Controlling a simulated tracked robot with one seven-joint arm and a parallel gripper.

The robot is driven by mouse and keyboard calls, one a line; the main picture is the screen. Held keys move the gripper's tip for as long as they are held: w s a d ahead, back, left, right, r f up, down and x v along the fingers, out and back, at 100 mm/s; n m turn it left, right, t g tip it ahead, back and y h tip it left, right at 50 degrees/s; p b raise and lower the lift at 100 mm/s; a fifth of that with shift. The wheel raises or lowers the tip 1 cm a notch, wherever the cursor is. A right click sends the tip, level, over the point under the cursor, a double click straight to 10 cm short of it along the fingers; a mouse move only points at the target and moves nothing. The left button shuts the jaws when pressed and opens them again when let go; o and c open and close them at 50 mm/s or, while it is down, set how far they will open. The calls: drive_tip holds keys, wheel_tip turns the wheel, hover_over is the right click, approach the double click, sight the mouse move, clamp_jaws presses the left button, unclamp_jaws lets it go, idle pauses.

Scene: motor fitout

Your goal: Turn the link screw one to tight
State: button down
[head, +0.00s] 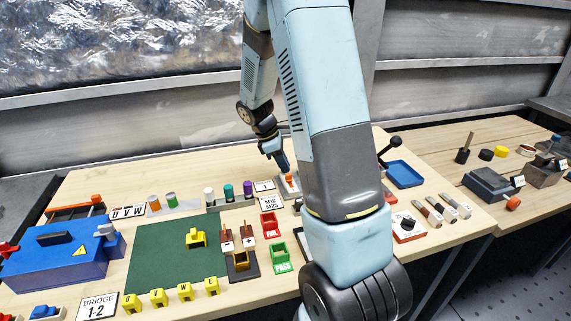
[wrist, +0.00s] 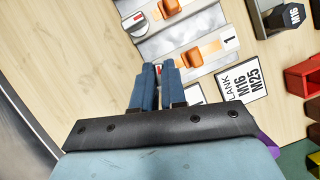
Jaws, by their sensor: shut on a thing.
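In the wrist view my gripper (wrist: 158,72) reaches down to a grey plate marked 1, with its two blue fingers close together. Between the fingertips shows a small sliver of white and red (wrist: 158,68), which I take to be link screw one; the fingers hide most of it. An orange block (wrist: 193,58) sits on the same plate, just right of the fingertips. A second screw, a round white knob with a red mark (wrist: 135,22), stands further up beside another orange block (wrist: 171,8). In the head view my gripper (head: 284,167) is at the back of the bench, beside an orange piece (head: 290,178).
A dark M16 piece (wrist: 286,17) and red bins (wrist: 303,76) are further right. In the head view, coloured cylinders (head: 229,192) stand left of my gripper and a blue tray (head: 404,174) lies right.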

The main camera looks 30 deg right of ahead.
drive_tip(key=m+g+y, duration=0.1)
drive_tip(key=m, duration=0.2)
drive_tip(key=shift+w+a+m, duration=0.1)
drive_tip(key=shift+w+m, duration=0.05)
drive_tip(key=shift+m, duration=0.25)
drive_tip(key=m+g+y, duration=0.1)
drive_tip(key=m, duration=0.2)
drive_tip(key=shift+m, duration=0.3)
drive_tip(key=m, duration=0.1)
drive_tip(key=m+y, duration=0.1)
drive_tip(key=m, duration=0.1)
drive_tip(key=shift+d+m, duration=0.2)
drive_tip(key=shift+m, duration=0.1)
drive_tip(key=shift+d+m+y, duration=0.1)
drive_tip(key=shift+m+y, duration=0.8)
drive_tip(key=shift+m, duration=1)
drive_tip(key=c, duration=1.2)
unclamp_jaws()
drive_tip(key=shift+d, duration=0.1)
